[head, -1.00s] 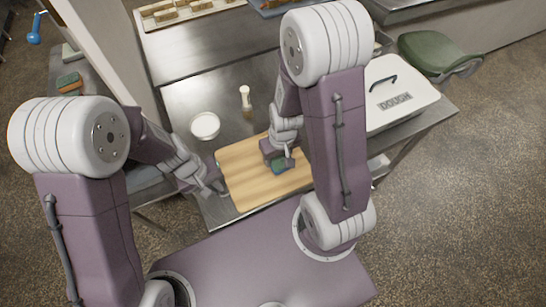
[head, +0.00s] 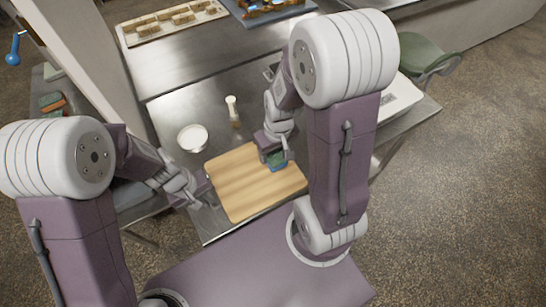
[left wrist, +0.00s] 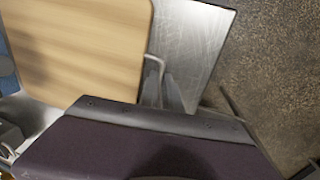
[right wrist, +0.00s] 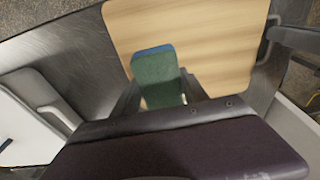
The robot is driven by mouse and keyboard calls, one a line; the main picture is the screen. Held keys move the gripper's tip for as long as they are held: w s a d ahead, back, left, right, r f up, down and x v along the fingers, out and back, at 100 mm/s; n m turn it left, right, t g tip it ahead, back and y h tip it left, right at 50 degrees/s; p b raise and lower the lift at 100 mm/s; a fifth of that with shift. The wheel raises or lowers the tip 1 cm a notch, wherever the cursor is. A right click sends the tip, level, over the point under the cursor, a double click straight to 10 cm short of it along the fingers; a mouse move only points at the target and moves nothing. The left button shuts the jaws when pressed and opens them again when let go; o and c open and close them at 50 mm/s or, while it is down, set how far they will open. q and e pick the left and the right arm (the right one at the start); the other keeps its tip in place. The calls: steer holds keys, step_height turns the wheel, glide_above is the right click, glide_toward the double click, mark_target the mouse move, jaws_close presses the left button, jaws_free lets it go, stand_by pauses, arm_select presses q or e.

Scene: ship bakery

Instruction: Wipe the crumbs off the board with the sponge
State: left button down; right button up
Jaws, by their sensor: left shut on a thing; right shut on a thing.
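The wooden board (head: 245,195) lies on the steel counter; no crumbs can be made out on it. My right gripper (head: 273,154) is shut on the green and blue sponge (head: 278,162) at the board's far right edge. The sponge also shows between the fingers in the right wrist view (right wrist: 158,78); whether it touches the wood I cannot tell. My left gripper (head: 203,197) is at the board's left edge, shut on what looks like the board's metal handle (left wrist: 153,70) in the left wrist view. Its fingertips are partly hidden.
A white bowl (head: 192,138) and a small shaker (head: 232,107) stand beyond the board. A white box (head: 400,97) is partly hidden behind my right arm. A tray of bread pieces (head: 172,22) lies at the back. Another sponge (head: 50,103) sits on the left side surface.

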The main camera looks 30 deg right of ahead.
steer(key=shift+r, duration=0.4)
arm_select(q)
steer(key=c, duration=1.5)
jaws_free()
steer(key=shift+c, duration=0.2)
steer(key=shift+o, duration=0.3)
arm_select(e)
steer(key=shift+d, duration=0.1)
